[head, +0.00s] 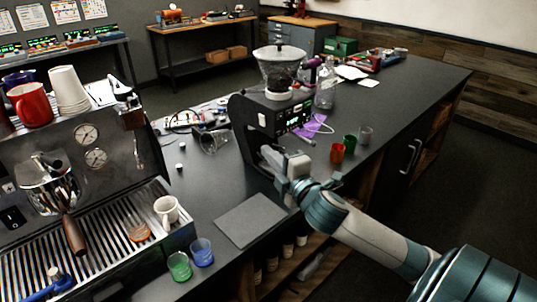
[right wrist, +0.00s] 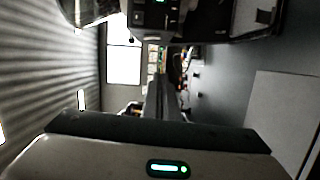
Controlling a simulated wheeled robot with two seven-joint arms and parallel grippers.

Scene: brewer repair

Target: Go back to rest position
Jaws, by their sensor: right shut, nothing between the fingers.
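My right arm comes in from the lower right in the head view. Its gripper (head: 268,156) is in front of the black brewer (head: 240,118) with a clear hopper on top. I cannot tell whether the gripper touches the brewer. In the right wrist view the fingers (right wrist: 160,92) are together with nothing between them, and part of a dark machine shows at the top. My left arm and gripper are not in view.
A steel espresso machine (head: 130,160) with cups stands on the left. Red and green cups (head: 337,153) stand right of the brewer.

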